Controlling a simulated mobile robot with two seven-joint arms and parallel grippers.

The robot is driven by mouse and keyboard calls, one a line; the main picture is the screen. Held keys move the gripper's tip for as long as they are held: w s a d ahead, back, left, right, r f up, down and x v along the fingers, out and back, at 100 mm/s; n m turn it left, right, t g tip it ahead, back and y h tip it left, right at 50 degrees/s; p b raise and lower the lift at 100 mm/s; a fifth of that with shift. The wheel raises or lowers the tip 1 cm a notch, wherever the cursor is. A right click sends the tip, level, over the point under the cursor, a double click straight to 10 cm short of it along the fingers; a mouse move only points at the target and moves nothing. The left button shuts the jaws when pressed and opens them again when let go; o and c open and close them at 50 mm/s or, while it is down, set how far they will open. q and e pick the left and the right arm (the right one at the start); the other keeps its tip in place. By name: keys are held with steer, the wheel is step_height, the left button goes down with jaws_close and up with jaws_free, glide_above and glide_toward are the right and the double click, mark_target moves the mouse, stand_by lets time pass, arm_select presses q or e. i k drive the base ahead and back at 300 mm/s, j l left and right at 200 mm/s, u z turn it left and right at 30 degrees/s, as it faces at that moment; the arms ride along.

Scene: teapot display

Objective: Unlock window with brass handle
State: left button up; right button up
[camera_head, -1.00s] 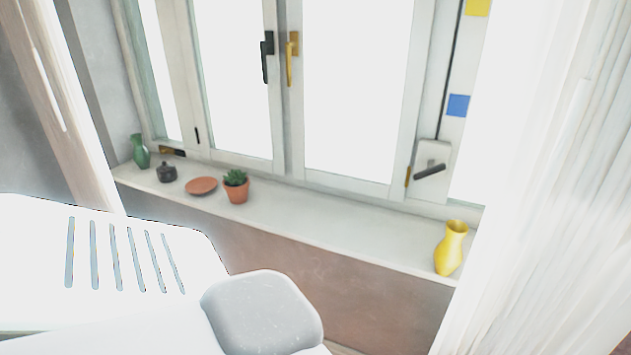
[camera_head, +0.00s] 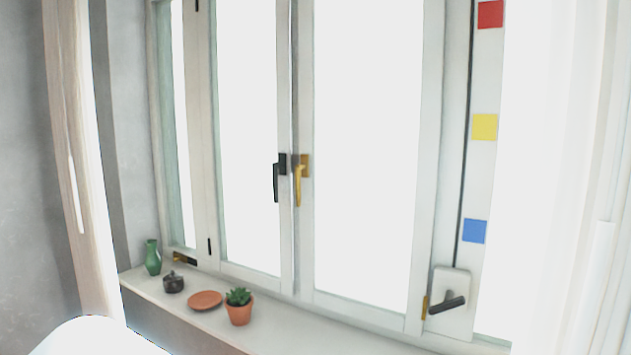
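The brass handle (camera_head: 299,180) is on the frame of the right window sash, near the middle of the view, and its grip hangs downward. A black handle (camera_head: 278,176) hangs downward just left of it on the left sash. The right window sash (camera_head: 306,240) looks closed against the left one. Neither gripper is in view. Only a white rounded part of my own body shows at the bottom left.
The window sill (camera_head: 290,335) bears a green vase (camera_head: 153,258), a small dark pot (camera_head: 173,283), a terracotta dish (camera_head: 205,300) and a potted succulent (camera_head: 239,312). A white plate with a black lever (camera_head: 447,304) is at lower right. Curtains (camera_head: 560,180) hang at both sides.

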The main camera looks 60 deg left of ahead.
mark_target(298, 168)
steer(key=i+u, duration=0.3)
steer(key=k+u, duration=0.1)
steer(key=u, duration=1.75)
